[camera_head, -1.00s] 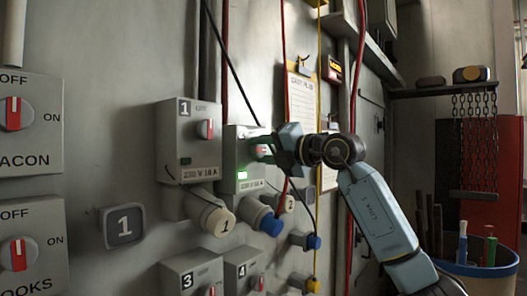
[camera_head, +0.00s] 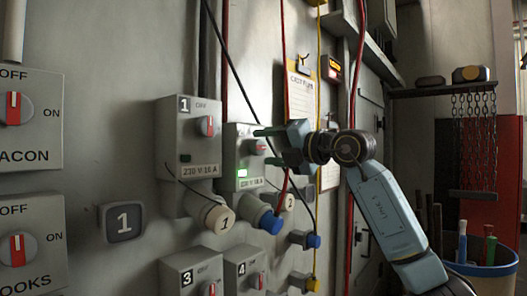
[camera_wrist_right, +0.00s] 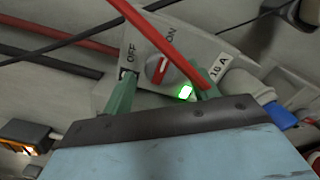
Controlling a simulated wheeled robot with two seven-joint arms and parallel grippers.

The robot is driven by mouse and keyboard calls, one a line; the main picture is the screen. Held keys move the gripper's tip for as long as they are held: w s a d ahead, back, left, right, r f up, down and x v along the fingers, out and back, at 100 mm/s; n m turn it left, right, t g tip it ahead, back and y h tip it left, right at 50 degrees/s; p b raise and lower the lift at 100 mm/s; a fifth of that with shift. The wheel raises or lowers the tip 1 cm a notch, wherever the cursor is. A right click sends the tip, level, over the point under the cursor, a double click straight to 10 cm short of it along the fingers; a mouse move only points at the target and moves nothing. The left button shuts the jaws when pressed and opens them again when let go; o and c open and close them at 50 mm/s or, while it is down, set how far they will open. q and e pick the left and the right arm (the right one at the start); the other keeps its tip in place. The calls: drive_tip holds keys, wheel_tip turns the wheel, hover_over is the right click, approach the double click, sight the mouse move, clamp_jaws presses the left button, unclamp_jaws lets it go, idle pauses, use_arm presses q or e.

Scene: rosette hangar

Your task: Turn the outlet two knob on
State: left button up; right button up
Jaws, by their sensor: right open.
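The outlet two box (camera_head: 231,150) is on the wall right of the box marked 1, its label partly hidden. Its red-marked knob (camera_head: 258,146) also shows in the right wrist view (camera_wrist_right: 157,70), the mark pointing roughly towards ON. A green lamp (camera_head: 242,173) on the box is lit; it also shows in the wrist view (camera_wrist_right: 185,92). My right gripper (camera_head: 267,146) is open, its green fingers either side of the knob and apart from it. In the wrist view the fingers (camera_wrist_right: 163,92) stand wide, with nothing held. My left gripper is not in view.
Outlet one box (camera_head: 188,150) stands close left, its lamp dark. Boxes 3 (camera_head: 190,275) and 4 (camera_head: 243,270) are below. A red cable (camera_wrist_right: 170,45) crosses close to the knob in the wrist view. A blue plug (camera_head: 271,222) hangs under outlet two.

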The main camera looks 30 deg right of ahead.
drive_tip(key=b+v, duration=0.3)
drive_tip(key=v, duration=0.8)
drive_tip(key=shift+s, duration=0.25)
